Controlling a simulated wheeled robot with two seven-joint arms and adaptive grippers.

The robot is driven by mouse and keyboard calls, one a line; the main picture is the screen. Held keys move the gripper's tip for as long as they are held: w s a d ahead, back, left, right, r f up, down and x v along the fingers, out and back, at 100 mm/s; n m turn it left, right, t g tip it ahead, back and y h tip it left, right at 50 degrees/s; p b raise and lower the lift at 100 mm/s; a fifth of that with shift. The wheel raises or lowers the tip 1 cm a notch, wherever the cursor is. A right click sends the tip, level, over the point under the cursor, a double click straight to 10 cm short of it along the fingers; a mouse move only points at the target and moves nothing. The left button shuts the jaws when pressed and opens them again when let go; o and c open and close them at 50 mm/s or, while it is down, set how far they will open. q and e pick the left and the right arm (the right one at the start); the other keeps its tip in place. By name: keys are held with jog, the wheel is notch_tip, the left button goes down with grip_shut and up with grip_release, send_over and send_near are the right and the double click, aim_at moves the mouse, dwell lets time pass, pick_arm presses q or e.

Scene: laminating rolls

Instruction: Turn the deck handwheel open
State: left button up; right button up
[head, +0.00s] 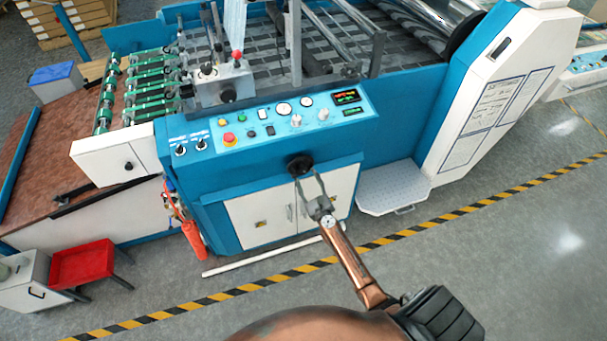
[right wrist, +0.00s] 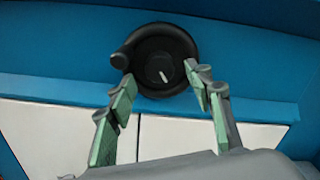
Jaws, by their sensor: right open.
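The deck handwheel (head: 300,164) is a small black round wheel on the blue front panel of the machine, above the white cabinet doors. In the right wrist view the handwheel (right wrist: 162,62) shows a white mark at its centre and a knob at its left rim. My right gripper (head: 308,180) is open, with its fingers pointing at the wheel. In the right wrist view the fingertips of my right gripper (right wrist: 158,76) lie at the left and right of the wheel's lower half. I cannot tell whether they touch it. My left gripper is not in view.
A control panel (head: 270,122) with gauges and buttons is above the wheel. A red fire extinguisher (head: 194,240) stands left of the cabinet (head: 262,222). A grey step plate (head: 393,188) is to the right.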

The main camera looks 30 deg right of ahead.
aim_at(303, 171)
jog(key=shift+x, duration=1.25)
jog(key=shift+w+d+f, duration=0.1)
jog(key=shift+w+d, duration=0.05)
jog(key=shift+w, duration=0.35)
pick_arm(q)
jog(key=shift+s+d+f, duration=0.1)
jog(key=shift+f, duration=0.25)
pick_arm(e)
jog(key=shift+c, duration=0.7)
jog(key=c, duration=1)
